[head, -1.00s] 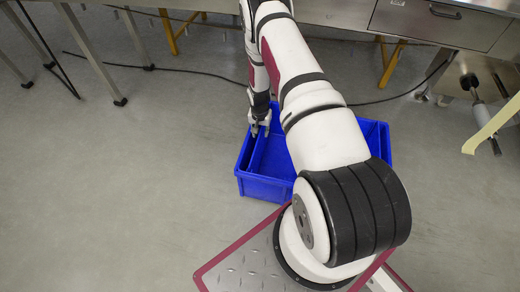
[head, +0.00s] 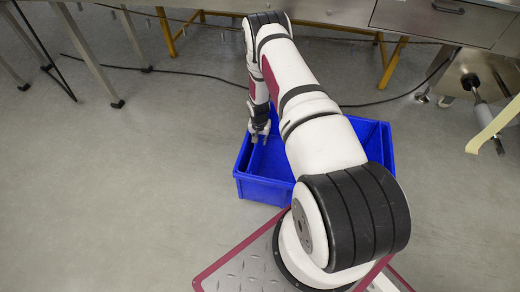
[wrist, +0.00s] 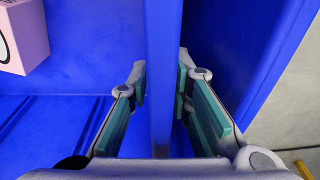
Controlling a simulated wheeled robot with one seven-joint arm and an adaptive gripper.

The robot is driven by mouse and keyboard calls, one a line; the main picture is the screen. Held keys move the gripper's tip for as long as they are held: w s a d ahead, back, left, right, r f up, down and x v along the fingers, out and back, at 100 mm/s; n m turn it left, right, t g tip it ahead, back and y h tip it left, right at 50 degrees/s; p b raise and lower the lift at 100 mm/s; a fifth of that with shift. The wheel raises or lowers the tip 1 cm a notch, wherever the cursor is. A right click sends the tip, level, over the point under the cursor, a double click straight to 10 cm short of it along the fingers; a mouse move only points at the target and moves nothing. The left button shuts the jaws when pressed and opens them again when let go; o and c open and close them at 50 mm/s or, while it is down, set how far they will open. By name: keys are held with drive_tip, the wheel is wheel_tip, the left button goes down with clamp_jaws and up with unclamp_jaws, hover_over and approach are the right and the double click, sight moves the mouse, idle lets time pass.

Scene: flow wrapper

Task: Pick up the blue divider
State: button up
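The blue divider (wrist: 163,28) is an upright thin panel running down the middle of the wrist view. My gripper (wrist: 162,88) has one finger on each side of it, with the fingertip pads against its two faces. In the head view my gripper (head: 260,137) points down into the left part of the blue bin (head: 265,190). The divider's lower part is hidden, and my arm covers the middle of the bin in the head view.
A pink block (wrist: 25,38) lies left of the divider. The bin wall (wrist: 270,75) stands close on the right. Steel tables (head: 330,12) stand behind, with a black cable (head: 190,70) on the floor.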

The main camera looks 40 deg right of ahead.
clamp_jaws()
drive_tip(key=shift+r, duration=0.15)
